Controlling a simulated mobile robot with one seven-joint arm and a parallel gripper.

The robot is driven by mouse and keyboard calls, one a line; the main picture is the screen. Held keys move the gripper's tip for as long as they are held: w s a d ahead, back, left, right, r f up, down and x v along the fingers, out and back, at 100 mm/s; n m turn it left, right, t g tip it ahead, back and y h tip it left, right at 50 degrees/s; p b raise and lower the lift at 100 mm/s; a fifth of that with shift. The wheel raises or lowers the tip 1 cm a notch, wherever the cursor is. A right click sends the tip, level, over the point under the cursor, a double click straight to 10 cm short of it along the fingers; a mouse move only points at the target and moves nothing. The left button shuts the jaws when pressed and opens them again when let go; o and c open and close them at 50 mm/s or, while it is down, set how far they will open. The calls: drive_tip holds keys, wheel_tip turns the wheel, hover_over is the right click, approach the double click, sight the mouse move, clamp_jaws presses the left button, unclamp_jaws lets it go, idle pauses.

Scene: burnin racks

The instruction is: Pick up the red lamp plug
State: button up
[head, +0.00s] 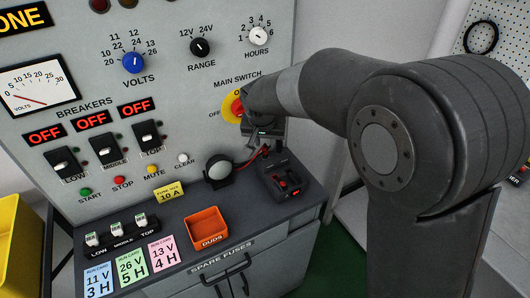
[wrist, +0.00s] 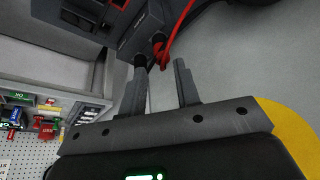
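The red lamp plug (wrist: 160,50) is small, with a red cable (wrist: 178,28) running up from it in the wrist view. It lies just beyond my gripper's fingertips (wrist: 161,62), roughly between them. The two dark fingers are apart, and I see nothing clamped between them. In the head view my gripper (head: 266,142) points down below the main switch, and a red cable (head: 250,158) shows beside it. The plug itself is mostly hidden there. A black socket box (head: 287,178) with red parts sits below the gripper on the bench top. It also shows in the wrist view (wrist: 142,30).
A round lamp (head: 218,168) stands left of my gripper. The main switch (head: 234,108) is on the panel close behind my arm. An orange DUDS tray (head: 207,228) sits in front, with fuse holders (head: 120,233) to the left.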

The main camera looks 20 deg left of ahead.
sight(265, 147)
drive_tip(key=x, duration=0.5)
drive_tip(key=shift+a+f, duration=0.1)
drive_tip(key=shift+a, duration=0.05)
drive_tip(key=c, duration=0.6)
drive_tip(key=shift+o, duration=0.2)
wheel_tip(265, 147, up, 4)
drive_tip(key=shift+r, duration=0.15)
drive_tip(key=d+r, duration=0.2)
drive_tip(key=d, duration=0.2)
drive_tip(key=d+r, duration=0.2)
drive_tip(key=d, duration=0.1)
drive_tip(key=d+r, duration=0.2)
drive_tip(key=d, duration=0.2)
drive_tip(key=shift+d+r, duration=0.35)
drive_tip(key=shift+r, duration=0.05)
